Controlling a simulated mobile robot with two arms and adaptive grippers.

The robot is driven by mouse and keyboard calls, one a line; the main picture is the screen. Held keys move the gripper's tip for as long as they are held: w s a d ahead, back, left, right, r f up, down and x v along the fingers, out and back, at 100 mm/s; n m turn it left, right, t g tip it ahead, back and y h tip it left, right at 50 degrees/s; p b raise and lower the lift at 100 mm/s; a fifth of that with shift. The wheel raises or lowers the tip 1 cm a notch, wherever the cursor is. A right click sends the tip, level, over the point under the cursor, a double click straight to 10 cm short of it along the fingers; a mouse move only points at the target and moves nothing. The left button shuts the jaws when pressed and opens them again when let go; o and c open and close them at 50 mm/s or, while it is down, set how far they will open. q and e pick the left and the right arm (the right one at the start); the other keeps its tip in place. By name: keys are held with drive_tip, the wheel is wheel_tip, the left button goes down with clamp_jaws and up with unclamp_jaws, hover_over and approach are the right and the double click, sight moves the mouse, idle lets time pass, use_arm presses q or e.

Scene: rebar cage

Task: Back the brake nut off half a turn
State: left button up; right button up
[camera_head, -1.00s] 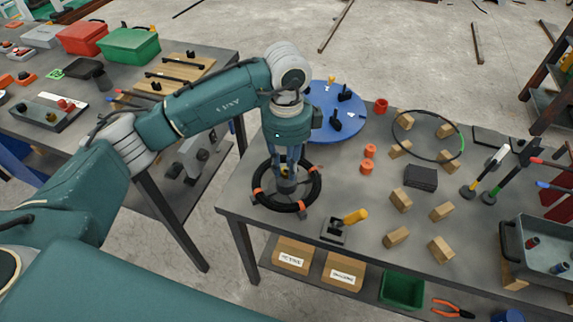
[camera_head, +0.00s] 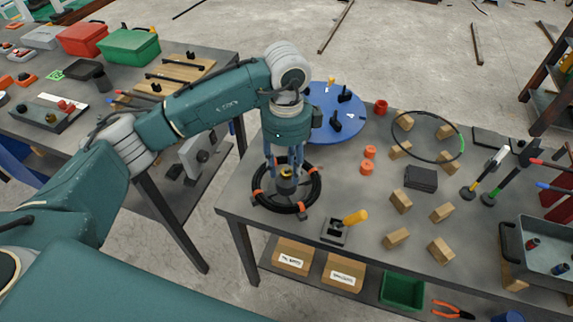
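A black ring (camera_head: 301,204) with orange marks lies near the left corner of the grey workbench. A dark hub stands at its middle with a small brass-coloured piece on top, which looks like the brake nut (camera_head: 286,172). My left gripper (camera_head: 285,168) points straight down over the hub. Its fingers are spread, one on each side of the brass piece, which shows between them. I cannot tell whether either finger touches it. My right gripper is not in view.
A yellow-handled lever on a plate (camera_head: 337,231) stands just right of the ring. Behind is a blue round plate (camera_head: 332,112) with black fittings. Orange cylinders (camera_head: 367,167), wooden blocks (camera_head: 400,201) and a thin black hoop (camera_head: 428,159) lie farther right.

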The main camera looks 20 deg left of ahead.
sight(286, 171)
use_arm(q)
wheel_tip(286, 171, up, 12)
idle(0.4)
idle(0.4)
